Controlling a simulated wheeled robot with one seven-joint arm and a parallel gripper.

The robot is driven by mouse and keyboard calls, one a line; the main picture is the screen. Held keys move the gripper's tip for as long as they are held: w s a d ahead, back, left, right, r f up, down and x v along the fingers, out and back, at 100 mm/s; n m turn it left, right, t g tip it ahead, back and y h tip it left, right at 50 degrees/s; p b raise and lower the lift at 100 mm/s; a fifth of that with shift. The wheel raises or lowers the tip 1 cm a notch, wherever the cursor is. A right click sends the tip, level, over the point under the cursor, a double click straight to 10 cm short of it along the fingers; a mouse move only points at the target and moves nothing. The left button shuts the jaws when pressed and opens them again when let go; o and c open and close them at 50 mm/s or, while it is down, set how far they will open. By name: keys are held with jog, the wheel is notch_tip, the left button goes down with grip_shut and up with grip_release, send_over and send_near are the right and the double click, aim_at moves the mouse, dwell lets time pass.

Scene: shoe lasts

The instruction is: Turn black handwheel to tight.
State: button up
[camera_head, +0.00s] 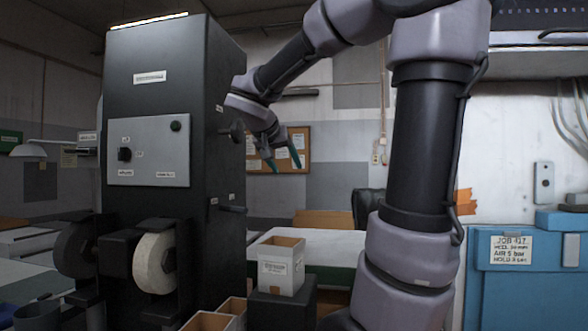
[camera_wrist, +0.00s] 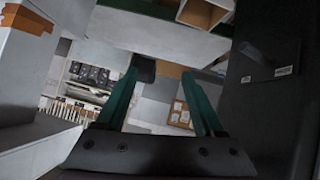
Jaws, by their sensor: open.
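My gripper (camera_head: 287,168) is open and empty, with its two green fingers pointing down in the head view. It is in the air to the right of the dark machine cabinet. A black round part that looks like the handwheel (camera_head: 237,130) sticks out of the cabinet's right side, seen nearly edge-on. The gripper is apart from it, to its right and a little lower. In the wrist view the green fingers (camera_wrist: 160,73) are spread with nothing between them. A dark panel with a black protruding part (camera_wrist: 252,52) and small labels is at right; I cannot tell if that part is the handwheel.
A black bar (camera_head: 233,209) juts from the cabinet (camera_head: 160,60) below the handwheel. Grinding wheels (camera_head: 155,262) are at its front. An open box (camera_head: 281,266) stands on a black block below my gripper. A blue case (camera_head: 515,265) is at right.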

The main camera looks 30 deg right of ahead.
jog(key=shift+s+d+f+y, duration=0.15)
jog(key=shift+s+f, duration=0.15)
jog(key=shift+s, duration=0.25)
jog(key=shift+s+f+y, duration=0.15)
jog(key=shift+s+f, duration=0.1)
jog(key=shift+s, duration=0.3)
jog(key=s+a+f+n+y, duration=0.1)
jog(key=s+a+f+y, duration=0.3)
jog(key=s, duration=0.3)
jog(key=s+a+f+n+y, duration=0.2)
jog(key=s+a+f+y, duration=0.3)
jog(key=s, duration=0.3)
jog(key=shift+a+f+y, duration=0.3)
jog(key=shift+a+f, duration=0.05)
jog(key=shift+a, duration=0.25)
